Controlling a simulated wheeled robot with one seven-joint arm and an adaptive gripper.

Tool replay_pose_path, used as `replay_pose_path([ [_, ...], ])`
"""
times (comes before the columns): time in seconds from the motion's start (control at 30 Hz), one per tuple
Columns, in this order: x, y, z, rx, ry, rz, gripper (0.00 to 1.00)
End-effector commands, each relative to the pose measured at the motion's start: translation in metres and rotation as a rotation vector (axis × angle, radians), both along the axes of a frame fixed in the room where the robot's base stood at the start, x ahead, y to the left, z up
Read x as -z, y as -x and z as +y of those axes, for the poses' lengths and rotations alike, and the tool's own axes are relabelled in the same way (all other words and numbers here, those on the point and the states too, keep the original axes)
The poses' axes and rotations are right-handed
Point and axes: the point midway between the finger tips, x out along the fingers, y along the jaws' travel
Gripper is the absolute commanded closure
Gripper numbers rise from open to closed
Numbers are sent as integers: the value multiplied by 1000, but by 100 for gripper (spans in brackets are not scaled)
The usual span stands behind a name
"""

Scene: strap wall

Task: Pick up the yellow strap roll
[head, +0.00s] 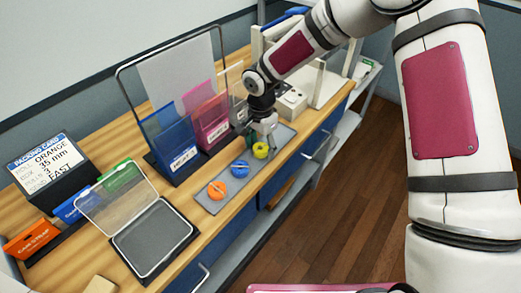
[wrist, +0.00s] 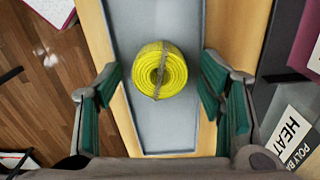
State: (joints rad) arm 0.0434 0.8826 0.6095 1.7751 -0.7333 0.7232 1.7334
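The yellow strap roll (head: 261,150) sits on the grey tray near the tray's far end. In the wrist view the yellow strap roll (wrist: 160,70) is a coiled disc with a centre hole and a thin band across it, near the tray's middle. My gripper (head: 262,128) is above the roll. In the wrist view my gripper (wrist: 160,90) is open, with its green-padded fingers to either side of the roll and gaps between. Nothing is held. Whether the fingertips are level with the roll cannot be told.
The grey tray (head: 203,196) also holds an orange roll (head: 217,190) and a blue roll (head: 240,169). A pouch rack (head: 197,155) stands close behind my gripper. An open clear-lidded case (head: 150,240) and packing card (head: 48,163) are at left. The bench edge is in front.

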Motion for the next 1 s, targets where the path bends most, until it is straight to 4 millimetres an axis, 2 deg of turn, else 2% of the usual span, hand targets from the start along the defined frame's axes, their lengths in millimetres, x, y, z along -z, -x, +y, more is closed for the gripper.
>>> replay_pose_path([
  [0.03,0,0,0,0,0,0,49],
  [0.2,0,0,0,0,1,1,85],
  [0.67,-3,0,-1,-1,1,0,85],
  [0.87,-19,-1,0,1,1,-2,85],
  [1.0,-38,-2,0,1,-1,-2,85],
])
